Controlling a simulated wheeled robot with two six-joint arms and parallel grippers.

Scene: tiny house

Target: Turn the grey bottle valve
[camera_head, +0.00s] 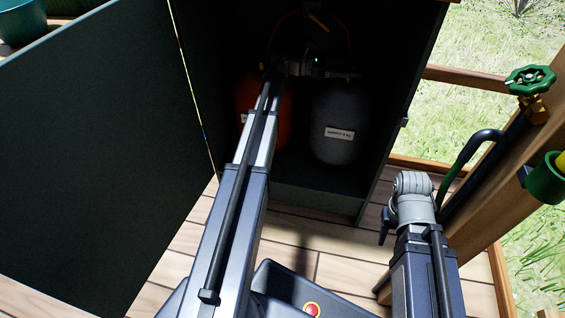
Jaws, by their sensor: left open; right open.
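The grey bottle (337,108) stands upright inside a dark cabinet, with a pale label (339,133) on its front. Its valve is in deep shadow at the top, and I cannot make out its shape or setting. An orange bottle (246,97) stands to its left, partly behind my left arm. My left gripper (312,67) is open in the shadow at the height of the bottle tops, by the upper left of the grey bottle. I cannot tell whether it touches the valve. My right gripper (385,226) is low outside the cabinet, open, its fingers mostly hidden.
The cabinet's dark door (95,150) stands open on the left. An orange hose (347,38) hangs above the bottles. At right, a green wheel tap (530,80) and a dark pipe (486,170) sit by a wooden post (490,190). Wooden floor (290,240) shows below.

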